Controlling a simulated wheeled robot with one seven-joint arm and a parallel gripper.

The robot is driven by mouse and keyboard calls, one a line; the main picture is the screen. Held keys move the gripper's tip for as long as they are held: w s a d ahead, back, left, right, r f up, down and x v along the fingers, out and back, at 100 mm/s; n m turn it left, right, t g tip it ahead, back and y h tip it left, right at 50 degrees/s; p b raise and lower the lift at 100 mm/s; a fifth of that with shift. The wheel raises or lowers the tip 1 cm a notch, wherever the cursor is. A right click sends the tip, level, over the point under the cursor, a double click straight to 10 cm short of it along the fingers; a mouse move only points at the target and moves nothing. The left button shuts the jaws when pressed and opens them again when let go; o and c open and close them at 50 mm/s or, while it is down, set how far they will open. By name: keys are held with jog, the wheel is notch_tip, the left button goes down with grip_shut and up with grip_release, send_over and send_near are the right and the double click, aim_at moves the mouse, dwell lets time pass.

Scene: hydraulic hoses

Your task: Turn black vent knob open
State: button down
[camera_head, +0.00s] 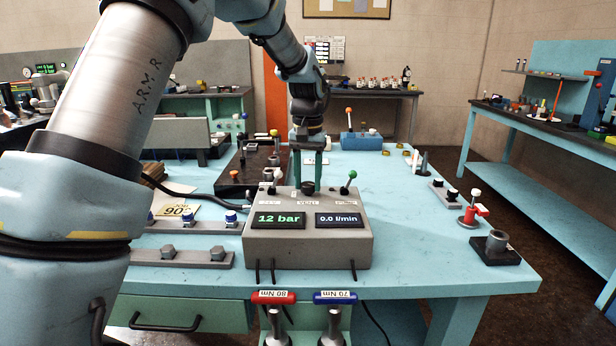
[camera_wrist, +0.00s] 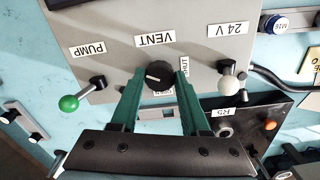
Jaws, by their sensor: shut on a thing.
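The black vent knob (camera_wrist: 159,76) is on top of the grey control box (camera_head: 308,247), below the VENT label (camera_wrist: 155,39) in the wrist view. A short white mark shows on the left part of its face. A SHUT label (camera_wrist: 184,68) is at its right; another label (camera_wrist: 163,91) below it is partly hidden. My gripper (camera_wrist: 159,84) points down with its green fingers on both sides of the knob, shut on it. In the head view the knob (camera_head: 307,188) is between my fingertips (camera_head: 307,181). The box displays read 12 bar (camera_head: 278,219) and 0.0 l/min (camera_head: 339,219).
A green-tipped PUMP lever (camera_wrist: 69,102) and a white-tipped 24 V lever (camera_wrist: 229,86) stand on either side of the knob. A black block with fittings (camera_head: 240,168) is behind the box. Red (camera_head: 273,297) and blue (camera_head: 335,297) torque wrenches hang in front.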

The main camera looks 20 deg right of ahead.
aim_at(308, 184)
jog(key=m+p, duration=0.1)
jog(key=m, duration=0.5)
jog(key=shift+r+m+p, duration=0.1)
jog(key=shift+m+p, duration=0.2)
jog(key=shift+p, duration=0.1)
jog(key=m+p, duration=0.1)
jog(key=m, duration=0.4)
jog(key=shift+m+p, duration=0.3)
jog(key=shift+p, duration=0.05)
jog(key=shift+c, duration=1.9)
grip_release()
notch_tip(308, 184, up, 11)
jog(key=b, duration=0.2)
jog(key=shift+f, duration=0.2)
